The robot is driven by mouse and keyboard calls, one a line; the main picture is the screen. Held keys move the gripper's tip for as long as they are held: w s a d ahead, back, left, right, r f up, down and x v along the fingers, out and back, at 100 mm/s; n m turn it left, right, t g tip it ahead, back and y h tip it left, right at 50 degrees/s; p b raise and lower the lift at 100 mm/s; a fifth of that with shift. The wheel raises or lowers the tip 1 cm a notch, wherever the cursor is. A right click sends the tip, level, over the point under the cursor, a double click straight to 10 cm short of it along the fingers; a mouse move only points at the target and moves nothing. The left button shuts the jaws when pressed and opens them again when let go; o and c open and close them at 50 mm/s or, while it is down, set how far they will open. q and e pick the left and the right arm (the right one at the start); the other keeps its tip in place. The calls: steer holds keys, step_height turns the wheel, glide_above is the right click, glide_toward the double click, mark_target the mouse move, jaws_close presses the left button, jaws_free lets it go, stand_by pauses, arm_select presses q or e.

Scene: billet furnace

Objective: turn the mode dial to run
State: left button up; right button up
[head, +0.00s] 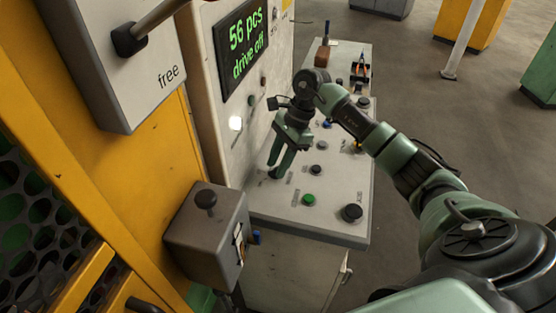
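My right gripper (279,171) points down at the left part of the sloped control panel (279,205). Its two green fingers show a gap between them. A small dark knob (273,174), perhaps the mode dial, is at the fingertips and partly hidden by them. I cannot tell whether the fingers press on it or only stand around it. Its label and pointer are too small to read. My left gripper is not in view.
The panel also carries a green button (309,200), a large black knob (352,213) and several smaller controls. The display (243,45) reads "56 pcs, drive off". Open floor lies to the right.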

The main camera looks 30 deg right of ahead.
steer(key=shift+c, duration=0.9)
steer(key=c, duration=0.5)
jaws_close()
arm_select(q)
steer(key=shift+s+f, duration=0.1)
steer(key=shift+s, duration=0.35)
